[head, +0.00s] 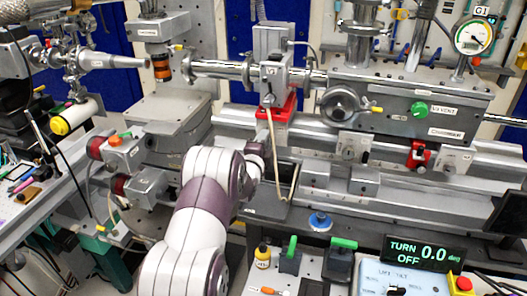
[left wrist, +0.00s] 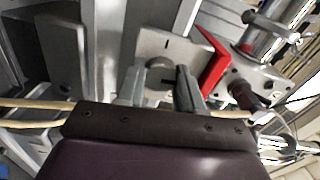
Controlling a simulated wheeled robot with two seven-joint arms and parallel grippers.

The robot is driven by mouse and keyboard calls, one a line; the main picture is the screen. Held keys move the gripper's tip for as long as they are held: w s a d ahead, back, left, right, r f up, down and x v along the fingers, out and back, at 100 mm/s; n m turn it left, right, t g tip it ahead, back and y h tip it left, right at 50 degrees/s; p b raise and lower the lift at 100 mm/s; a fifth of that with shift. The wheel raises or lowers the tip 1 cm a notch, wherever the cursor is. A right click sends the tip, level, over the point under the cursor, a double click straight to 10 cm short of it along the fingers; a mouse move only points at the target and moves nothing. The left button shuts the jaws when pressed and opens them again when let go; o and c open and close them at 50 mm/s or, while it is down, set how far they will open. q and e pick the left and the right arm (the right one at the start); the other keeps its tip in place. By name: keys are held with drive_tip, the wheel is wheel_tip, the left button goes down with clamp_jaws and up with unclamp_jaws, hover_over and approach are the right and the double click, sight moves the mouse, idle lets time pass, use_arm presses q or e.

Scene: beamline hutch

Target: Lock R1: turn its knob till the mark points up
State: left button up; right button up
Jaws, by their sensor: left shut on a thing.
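In the left wrist view a grey round knob (left wrist: 160,73) sits in front of a light grey plate (left wrist: 150,45) that has a short dark line on it. A dark mark on the knob's face points roughly to the right in that picture. My left gripper (left wrist: 158,88) has one finger on each side of the knob and is shut on it. In the head view my left gripper (head: 266,148) is below the red bracket (head: 283,106); the knob is hidden there. I cannot read an R1 label. My right gripper is not in view.
The red bracket also shows beside the plate in the left wrist view (left wrist: 213,62). A beige cable (head: 273,150) hangs close to my left gripper. A panel (head: 408,105) with a green knob is at right. A bench with green-handled blocks (head: 340,262) and a display (head: 424,253) is in front.

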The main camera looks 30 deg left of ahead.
use_arm(q)
drive_tip(key=shift+d+f+m+b, duration=0.1)
drive_tip(key=shift+f+m+b, duration=0.2)
drive_tip(key=shift+m+b, duration=0.4)
drive_tip(key=o, duration=1)
drive_tip(key=shift+o, duration=0.2)
drive_tip(key=shift+d+r, duration=0.1)
drive_tip(key=shift+r, duration=0.1)
drive_tip(key=b+v, duration=0.1)
drive_tip(key=v, duration=1.1)
drive_tip(key=shift+s+b, duration=0.35)
drive_tip(key=shift+s, duration=0.1)
